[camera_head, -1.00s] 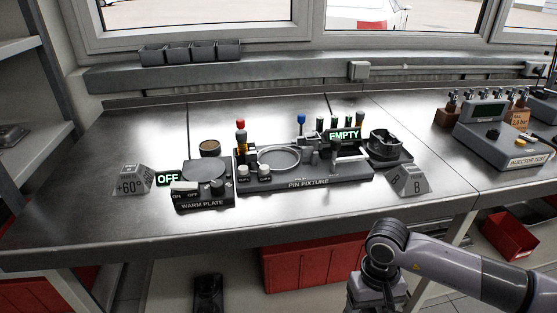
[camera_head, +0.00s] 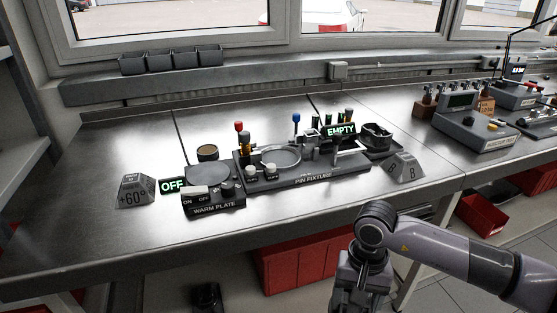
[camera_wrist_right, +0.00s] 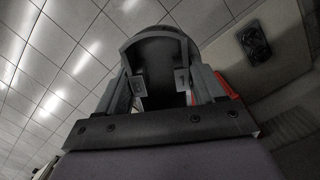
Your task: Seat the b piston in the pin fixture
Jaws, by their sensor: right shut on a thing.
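The pin fixture (camera_head: 310,179) is a dark base on the bench with a round ring (camera_head: 275,158), and a green sign (camera_head: 341,130) on it reads EMPTY. My right gripper (camera_wrist_right: 161,85) is shut on a dark, hollow, rounded part (camera_wrist_right: 155,52), which looks like a piston; no letter on it can be read. In the head view my right wrist is in front of the bench, low at the bottom, apart from the fixture. The jaws and the held part cannot be made out there. My left gripper is not in view.
The warm plate (camera_head: 214,208) with an OFF sign (camera_head: 172,185) stands left of the fixture, near a +60° block (camera_head: 135,192). A block marked B (camera_head: 403,168) stands at the fixture's right. The injector tester (camera_head: 475,128) is further right. The bench front is clear.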

